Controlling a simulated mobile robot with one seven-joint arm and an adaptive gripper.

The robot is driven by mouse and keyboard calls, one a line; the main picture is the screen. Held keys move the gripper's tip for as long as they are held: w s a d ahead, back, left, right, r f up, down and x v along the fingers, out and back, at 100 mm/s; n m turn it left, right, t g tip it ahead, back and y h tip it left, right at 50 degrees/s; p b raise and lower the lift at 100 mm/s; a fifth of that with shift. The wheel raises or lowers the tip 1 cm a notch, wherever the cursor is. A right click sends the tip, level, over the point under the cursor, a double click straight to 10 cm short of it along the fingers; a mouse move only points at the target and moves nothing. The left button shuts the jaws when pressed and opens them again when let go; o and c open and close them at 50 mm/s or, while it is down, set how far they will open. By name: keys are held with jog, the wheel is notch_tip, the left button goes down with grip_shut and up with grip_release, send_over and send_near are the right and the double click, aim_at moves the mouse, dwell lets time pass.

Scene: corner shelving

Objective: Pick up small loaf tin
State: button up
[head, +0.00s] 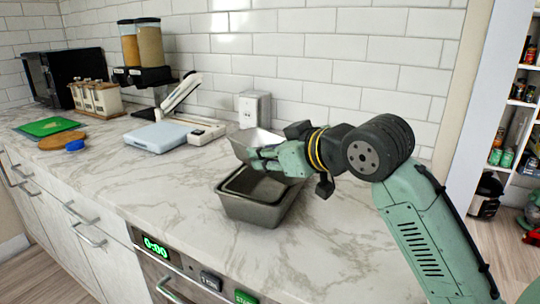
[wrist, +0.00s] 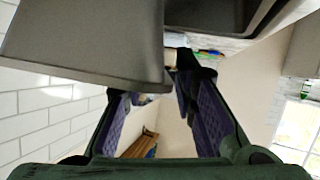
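The small loaf tin (head: 250,138) is grey metal and tilted, above the back of other nested loaf tins on the counter. My gripper (head: 262,160) is at its near side, partly covering it. In the wrist view the tin (wrist: 85,40) fills the upper left and hides the tip of one finger. The fingers (wrist: 165,85) come close together at the tin's edge and appear shut on it; the contact itself is hidden. The nested dark grey tins (head: 253,212) sit below my gripper, and part of them shows at the top of the wrist view (wrist: 215,15).
A white kitchen scale (head: 160,137) and grain dispensers (head: 150,45) stand to the left. The marble counter (head: 175,190) is clear left of the tins. Its front edge is above an oven display (head: 155,247).

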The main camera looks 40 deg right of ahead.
jog(key=shift+x, duration=1.35)
jog(key=shift+c, duration=0.5)
grip_shut()
